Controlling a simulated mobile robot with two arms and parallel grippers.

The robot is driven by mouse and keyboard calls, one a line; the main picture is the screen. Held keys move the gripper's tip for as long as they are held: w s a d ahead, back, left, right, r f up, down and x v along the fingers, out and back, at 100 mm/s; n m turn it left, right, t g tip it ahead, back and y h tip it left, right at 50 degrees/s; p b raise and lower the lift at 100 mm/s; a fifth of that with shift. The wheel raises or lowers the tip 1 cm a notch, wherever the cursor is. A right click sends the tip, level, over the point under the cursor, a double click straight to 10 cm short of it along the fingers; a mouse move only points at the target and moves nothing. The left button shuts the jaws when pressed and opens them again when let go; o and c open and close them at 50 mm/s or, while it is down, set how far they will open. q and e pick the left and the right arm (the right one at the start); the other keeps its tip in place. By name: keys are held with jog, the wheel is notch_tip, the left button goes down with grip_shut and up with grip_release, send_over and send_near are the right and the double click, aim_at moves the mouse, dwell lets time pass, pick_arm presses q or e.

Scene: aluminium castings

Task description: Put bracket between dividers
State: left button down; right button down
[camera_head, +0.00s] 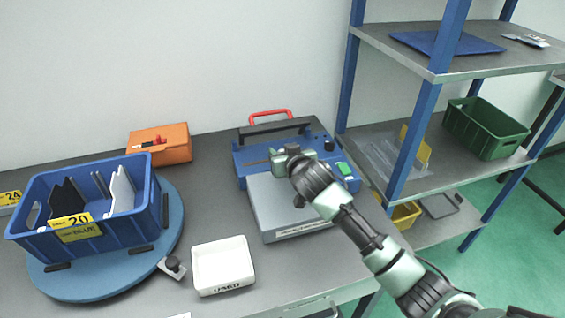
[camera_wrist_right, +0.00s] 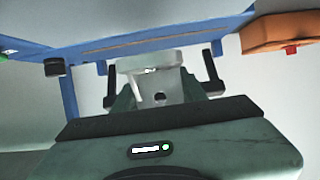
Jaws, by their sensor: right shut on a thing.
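My right gripper (camera_head: 283,160) reaches over the blue machine (camera_head: 242,157) at the back of the bench. In the right wrist view the gripper (camera_wrist_right: 160,82) is shut on a pale grey bracket (camera_wrist_right: 150,76) with a round hole. In the head view the bracket is too small and covered to make out clearly. The dividers (camera_head: 122,188) stand upright in a blue crate (camera_head: 100,238) at the left, with gaps between them. The crate sits on a round blue turntable (camera_head: 100,286). My left gripper does not show.
A grey plate (camera_head: 275,212) lies in front of the machine's blue frame. An orange box (camera_head: 160,144) stands behind the crate, and a white tray (camera_head: 223,266) stands at the front. A shelf rack (camera_head: 415,188) with a green crate (camera_head: 487,127) is at the right.

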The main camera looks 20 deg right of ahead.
jog(key=shift+f, duration=2.15)
jog(key=shift+f, duration=0.1)
jog(key=c, duration=0.8)
grip_release()
